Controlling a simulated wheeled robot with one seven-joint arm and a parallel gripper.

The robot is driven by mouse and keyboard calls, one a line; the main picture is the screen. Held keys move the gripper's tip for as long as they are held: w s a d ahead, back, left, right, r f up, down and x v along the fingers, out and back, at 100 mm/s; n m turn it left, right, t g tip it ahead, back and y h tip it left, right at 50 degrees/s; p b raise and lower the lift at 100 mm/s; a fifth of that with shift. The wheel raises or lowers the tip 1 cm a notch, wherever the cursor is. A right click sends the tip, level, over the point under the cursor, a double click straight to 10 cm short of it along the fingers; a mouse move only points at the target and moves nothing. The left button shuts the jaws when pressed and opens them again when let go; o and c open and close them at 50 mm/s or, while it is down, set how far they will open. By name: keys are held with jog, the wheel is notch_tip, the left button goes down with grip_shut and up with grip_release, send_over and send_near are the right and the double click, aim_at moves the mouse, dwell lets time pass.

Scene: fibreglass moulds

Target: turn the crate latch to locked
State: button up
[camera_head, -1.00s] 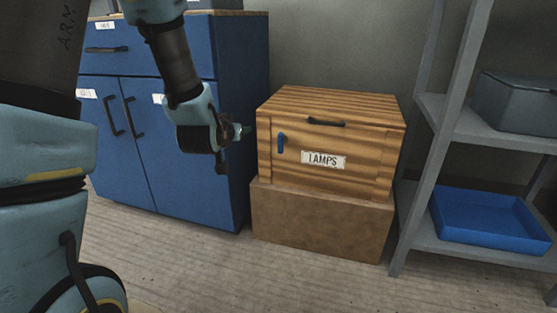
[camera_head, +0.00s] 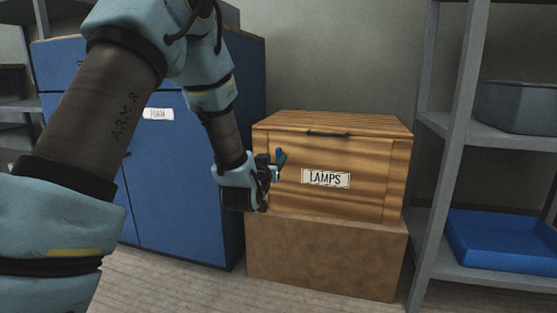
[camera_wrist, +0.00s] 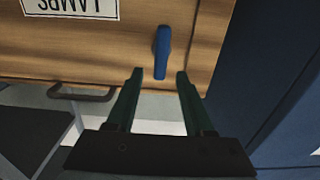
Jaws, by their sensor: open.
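The wooden crate (camera_head: 372,165), labelled LAMPS, stands on a brown block. Its blue latch (camera_head: 281,157) is at the left of the crate front, partly hidden by my gripper in the head view. In the wrist view the latch (camera_wrist: 162,52) lies along the picture's vertical, on the wood (camera_wrist: 120,52). My gripper (camera_head: 277,174) is at the crate's left front, close to the latch. In the wrist view my gripper (camera_wrist: 159,74) is open, with its two fingertips on either side of the latch's near end. I cannot tell whether they touch it.
A blue cabinet (camera_head: 185,190) stands left of the crate. A grey shelf unit (camera_head: 440,150) with a blue tray (camera_head: 495,238) and a grey bin (camera_head: 520,108) is on the right. The brown block (camera_head: 325,255) supports the crate. A dark handle (camera_head: 327,133) is at the crate's top front.

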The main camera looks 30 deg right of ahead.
aim_at(278, 155)
jog(key=b+x, duration=0.1)
jog(key=x, duration=0.4)
grip_shut()
dwell(0.4)
jog(key=shift+f, duration=0.1)
